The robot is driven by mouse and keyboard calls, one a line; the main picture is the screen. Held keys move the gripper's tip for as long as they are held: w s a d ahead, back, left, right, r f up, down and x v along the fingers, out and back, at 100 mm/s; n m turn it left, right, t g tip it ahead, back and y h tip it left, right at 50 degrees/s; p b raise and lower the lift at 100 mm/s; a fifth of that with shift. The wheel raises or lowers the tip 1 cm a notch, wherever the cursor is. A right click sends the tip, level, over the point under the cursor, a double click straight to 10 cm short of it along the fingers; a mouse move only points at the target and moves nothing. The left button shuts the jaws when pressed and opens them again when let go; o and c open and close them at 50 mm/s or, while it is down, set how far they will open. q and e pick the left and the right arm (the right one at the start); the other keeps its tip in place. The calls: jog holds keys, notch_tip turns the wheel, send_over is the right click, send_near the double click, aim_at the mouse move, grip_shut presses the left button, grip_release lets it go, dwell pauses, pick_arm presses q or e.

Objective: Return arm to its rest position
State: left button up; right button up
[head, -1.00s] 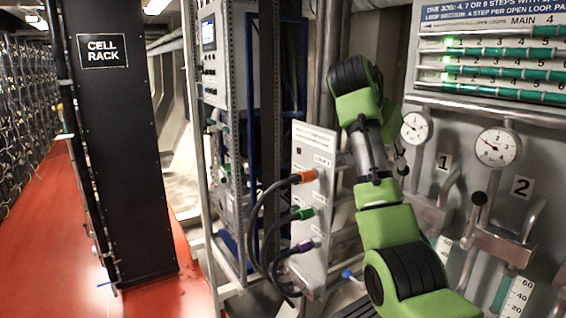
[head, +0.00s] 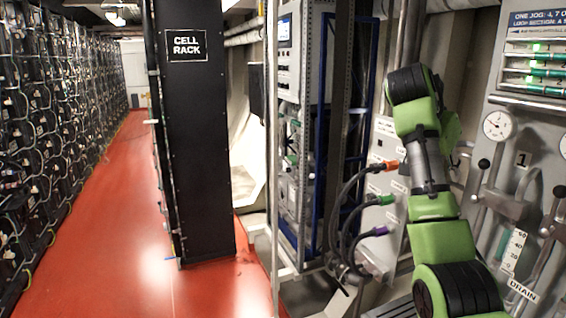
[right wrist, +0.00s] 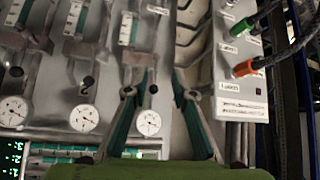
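My right arm (head: 430,165), green with black joints, stands raised and bent at the right of the head view, in front of the grey wall panel. Its gripper is mostly hidden behind the arm there. In the right wrist view, my right gripper (right wrist: 156,86) has its two teal-padded fingers spread apart with nothing between them. The wall panel with gauges and valves shows beyond the fingers, upside down. My left arm and gripper are not in view.
A connector box (head: 382,225) with orange, green and purple plugs and hanging black cables stands just left of my arm. Gauges (head: 498,125) and valve levers are on its right. A black cell rack (head: 190,160) stands farther left, beside a clear red floor aisle (head: 110,220).

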notch_tip(320, 180, down, 26)
jog(key=s+a+n+y, duration=0.2)
jog(key=s+n, duration=0.1)
jog(key=n, duration=0.2)
jog(key=s+a+f+n+y, duration=0.2)
jog(key=s+a+f+n, duration=0.1)
jog(key=s+f, duration=1)
jog(key=s+a+f+n+g+y, duration=0.1)
jog(key=s+a+f+n+y, duration=0.25)
jog(key=s, duration=0.85)
jog(key=s+a+f+n, duration=0.2)
jog(key=s+a+f, duration=0.35)
jog(key=s, duration=0.65)
notch_tip(320, 180, down, 32)
jog(key=s+g+b, duration=0.2)
jog(key=b, duration=0.3)
pick_arm(q)
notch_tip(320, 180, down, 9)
jog(key=b, duration=0.4)
pick_arm(e)
jog(key=s+d+f+g, duration=0.1)
jog(key=s+d+f, duration=0.2)
jog(key=s+f, duration=1.4)
notch_tip(320, 180, down, 3)
jog(key=shift+s+f, duration=0.1)
jog(key=shift+s, duration=0.05)
